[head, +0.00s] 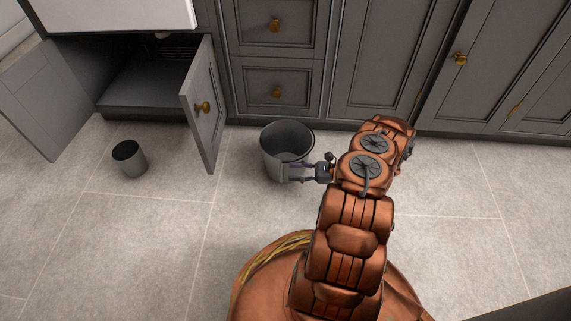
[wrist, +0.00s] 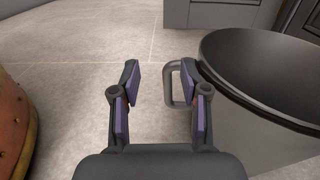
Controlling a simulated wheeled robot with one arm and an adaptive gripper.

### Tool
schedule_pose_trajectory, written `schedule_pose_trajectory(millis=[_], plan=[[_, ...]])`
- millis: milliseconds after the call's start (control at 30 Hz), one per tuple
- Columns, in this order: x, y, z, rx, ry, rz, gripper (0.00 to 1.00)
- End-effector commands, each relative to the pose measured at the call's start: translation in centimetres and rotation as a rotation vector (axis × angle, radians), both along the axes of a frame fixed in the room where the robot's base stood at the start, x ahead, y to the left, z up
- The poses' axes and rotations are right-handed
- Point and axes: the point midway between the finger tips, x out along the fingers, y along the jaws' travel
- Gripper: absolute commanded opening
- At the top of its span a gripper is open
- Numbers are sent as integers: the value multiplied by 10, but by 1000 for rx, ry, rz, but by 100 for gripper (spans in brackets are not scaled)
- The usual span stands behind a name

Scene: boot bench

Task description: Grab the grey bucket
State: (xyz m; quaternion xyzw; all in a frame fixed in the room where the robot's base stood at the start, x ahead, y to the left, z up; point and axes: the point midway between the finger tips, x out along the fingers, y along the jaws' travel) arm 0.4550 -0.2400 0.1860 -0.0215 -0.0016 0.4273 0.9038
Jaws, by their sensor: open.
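The grey bucket (head: 270,162) stands upright on the floor in front of the drawers in the head view. In the wrist view its dark rim and side (wrist: 250,135) fill the right. A loop handle (wrist: 171,84) sticks out from its side towards the space between my fingers. My gripper (head: 289,172) is open at the bucket's near side; it also shows in the wrist view (wrist: 163,85). The right finger overlaps the handle in the picture and lies close to the bucket wall. I cannot tell whether they touch. The left finger is apart from the handle.
A smaller grey container (head: 131,160) stands on the floor at the left. An open cabinet door (head: 203,110) reaches out left of the bucket, and another (head: 50,95) stands open farther left. Closed drawers (head: 275,82) are behind the bucket. Floor at front left is clear.

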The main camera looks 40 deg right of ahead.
Motion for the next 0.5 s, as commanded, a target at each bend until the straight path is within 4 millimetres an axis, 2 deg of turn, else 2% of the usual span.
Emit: schedule_pose_trajectory(millis=[33, 200, 333, 500], plan=[[-5, -5, -20, 13, 7, -25, 45], [-15, -13, -44, 36, 20, -75, 45], [-14, -12, -48, 41, 21, -85, 45], [-3, -3, -47, 40, 16, -84, 45]])
